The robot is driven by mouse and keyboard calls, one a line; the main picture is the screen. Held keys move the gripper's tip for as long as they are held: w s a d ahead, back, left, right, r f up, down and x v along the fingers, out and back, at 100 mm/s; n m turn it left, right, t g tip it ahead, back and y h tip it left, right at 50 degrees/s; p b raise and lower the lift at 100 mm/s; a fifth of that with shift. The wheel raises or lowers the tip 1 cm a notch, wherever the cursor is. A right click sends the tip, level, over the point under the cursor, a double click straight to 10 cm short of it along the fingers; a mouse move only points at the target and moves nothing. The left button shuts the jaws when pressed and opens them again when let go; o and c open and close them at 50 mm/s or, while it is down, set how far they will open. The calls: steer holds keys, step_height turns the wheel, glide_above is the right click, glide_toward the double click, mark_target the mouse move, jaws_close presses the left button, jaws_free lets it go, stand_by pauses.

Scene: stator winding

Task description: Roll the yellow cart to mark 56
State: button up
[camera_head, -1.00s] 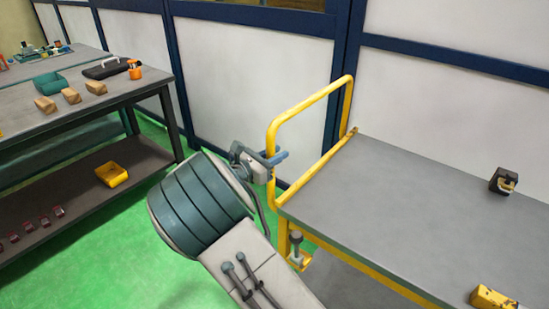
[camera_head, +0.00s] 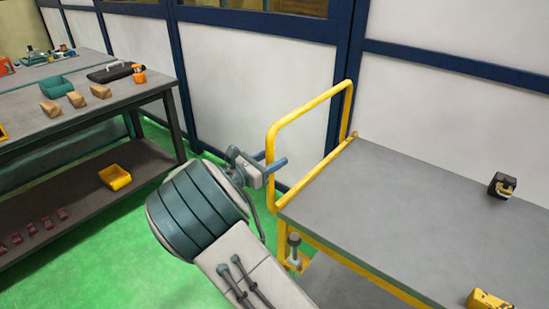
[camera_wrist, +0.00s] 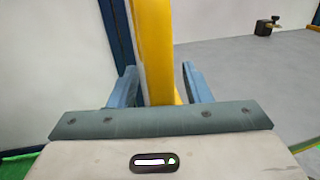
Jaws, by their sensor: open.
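The yellow cart has a grey deck (camera_head: 400,205) and a yellow tube handle (camera_head: 308,105) standing at its left end. My gripper (camera_head: 272,163) is at the near upright of this handle. In the wrist view the yellow handle tube (camera_wrist: 152,50) runs between the two blue fingers of my gripper (camera_wrist: 160,85). The fingers are open, with a gap on each side of the tube. Mark 56 is not visible in either view.
A dark block (camera_head: 502,185) and a yellow item (camera_head: 488,300) sit on the cart deck. A workbench (camera_head: 95,115) with wooden blocks and a yellow bin (camera_head: 115,177) on its lower shelf stands left. White panels (camera_head: 255,80) close the back. Green floor (camera_head: 125,245) is clear between bench and cart.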

steer(key=v, duration=1.2)
steer(key=shift+s+a, duration=0.2)
steer(key=shift+a, duration=0.1)
